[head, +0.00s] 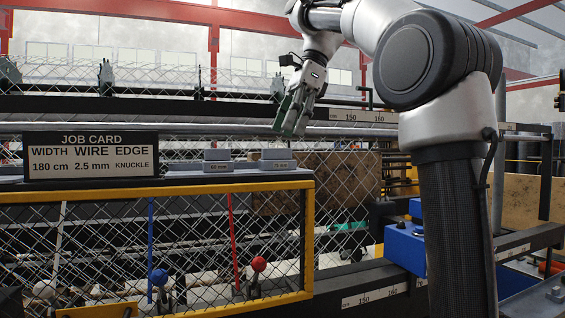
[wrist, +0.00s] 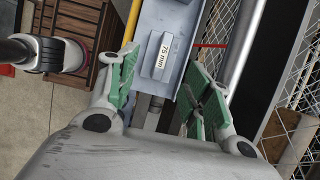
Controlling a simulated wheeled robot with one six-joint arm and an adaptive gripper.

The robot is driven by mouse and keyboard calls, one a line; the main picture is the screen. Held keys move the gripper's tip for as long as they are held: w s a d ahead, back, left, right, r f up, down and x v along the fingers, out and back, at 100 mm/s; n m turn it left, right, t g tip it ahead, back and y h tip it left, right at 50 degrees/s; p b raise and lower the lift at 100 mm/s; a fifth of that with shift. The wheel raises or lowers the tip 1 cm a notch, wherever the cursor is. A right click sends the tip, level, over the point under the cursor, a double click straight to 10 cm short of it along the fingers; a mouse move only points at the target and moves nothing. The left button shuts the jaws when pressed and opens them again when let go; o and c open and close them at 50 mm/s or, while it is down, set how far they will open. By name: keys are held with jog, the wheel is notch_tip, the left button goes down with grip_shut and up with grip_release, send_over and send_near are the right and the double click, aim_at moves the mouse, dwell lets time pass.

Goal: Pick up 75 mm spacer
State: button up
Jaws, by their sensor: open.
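The 75 mm spacer (head: 278,165) is a grey block with a label on its front, on the right part of a narrow shelf (head: 180,184) in the head view. In the wrist view the 75 mm spacer (wrist: 168,62) lies on a blue-grey tray, its label readable, just beyond and between my fingertips. My gripper (head: 293,118) has green-padded fingers and is above the shelf, pointing down. In the wrist view my gripper (wrist: 158,75) is open, with one finger on each side and nothing held.
A second grey spacer (head: 217,166) sits left of the 75 mm one. A job card (head: 91,156) stands at the shelf's left. A yellow-framed mesh guard (head: 308,235) is below, with red and blue levers behind it. A metal roller (wrist: 246,45) runs right of the tray.

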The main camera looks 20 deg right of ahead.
aim_at(277, 153)
jog(key=shift+w+a+f, duration=0.1)
jog(key=shift+w+f, duration=0.15)
jog(key=shift+f, duration=0.1)
jog(key=x, duration=0.7)
jog(key=shift+s+a+r, duration=0.1)
jog(key=shift+s, duration=0.05)
jog(key=c, duration=0.9)
